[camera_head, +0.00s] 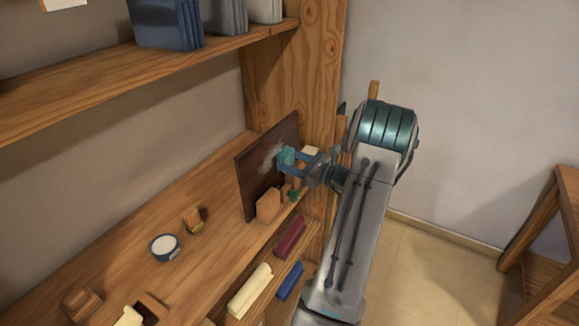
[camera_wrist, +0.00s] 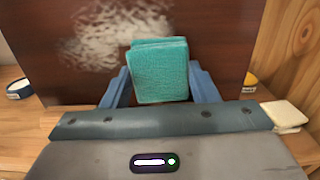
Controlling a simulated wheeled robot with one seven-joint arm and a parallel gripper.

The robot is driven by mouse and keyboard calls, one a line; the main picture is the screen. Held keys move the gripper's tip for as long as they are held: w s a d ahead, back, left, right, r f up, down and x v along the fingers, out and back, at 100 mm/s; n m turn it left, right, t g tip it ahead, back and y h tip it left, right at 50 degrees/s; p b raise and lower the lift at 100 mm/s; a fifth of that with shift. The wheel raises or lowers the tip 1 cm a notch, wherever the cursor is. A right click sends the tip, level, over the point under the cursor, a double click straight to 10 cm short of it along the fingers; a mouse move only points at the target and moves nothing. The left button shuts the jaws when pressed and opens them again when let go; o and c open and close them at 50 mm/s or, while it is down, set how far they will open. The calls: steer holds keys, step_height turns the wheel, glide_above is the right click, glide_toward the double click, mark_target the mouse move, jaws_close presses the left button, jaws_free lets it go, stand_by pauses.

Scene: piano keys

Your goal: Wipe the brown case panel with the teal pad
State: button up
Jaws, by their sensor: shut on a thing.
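The brown case panel (camera_head: 255,182) stands upright on the wooden bench in the head view. It fills the back of the wrist view (camera_wrist: 225,30) and carries a pale whitish smudge (camera_wrist: 112,38). The teal pad (camera_wrist: 158,72) is between the blue fingers of my gripper (camera_wrist: 160,85), which is shut on it. In the head view the teal pad (camera_head: 287,157) is at the panel's face, beside the right part of the smudge (camera_head: 270,156). I cannot tell whether the pad touches the panel.
A wooden block (camera_head: 268,206) stands before the panel's lower part. A white-topped bowl (camera_head: 165,247) and a small jar (camera_head: 193,220) sit on the bench to the left. Rolled cloths, one red (camera_head: 290,237), lie along the front. A thick wooden post (camera_head: 296,80) rises behind.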

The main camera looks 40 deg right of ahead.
mark_target(293, 150)
steer(key=shift+w+d, duration=0.25)
steer(key=shift+d, duration=0.45)
steer(key=shift+r+p, duration=0.45)
steer(key=shift+r, duration=0.4)
steer(key=shift+s+a+b, duration=0.25)
steer(key=shift+s+a, duration=0.4)
steer(key=shift+a, duration=1.5)
steer(key=shift+s+a+b, duration=0.25)
steer(key=shift+s+a, duration=0.45)
steer(key=shift+a, duration=1.45)
steer(key=shift+s+a+b, duration=0.25)
steer(key=shift+s+a, duration=0.4)
steer(key=shift+a, duration=1.5)
steer(key=shift+a+r+p, duration=0.1)
steer(key=shift+r+p, duration=0.6)
steer(key=shift+r, duration=0.1)
steer(key=shift+w+d+f, duration=0.1)
steer(key=shift+w+d, duration=0.45)
steer(key=shift+d, duration=1.15)
steer(key=shift+w+d+r, duration=0.1)
steer(key=shift+w+d, duration=0.45)
steer(key=shift+d, duration=1.1)
steer(key=shift+w+d+f, duration=0.1)
steer(key=shift+w+d, duration=0.45)
steer(key=shift+d, duration=1.15)
steer(key=shift+w+d, duration=0.3)
steer(key=shift+d, duration=0.4)
steer(key=shift+w+d, duration=0.25)
steer(key=shift+d, duration=0.45)
steer(key=shift+s, duration=0.1)
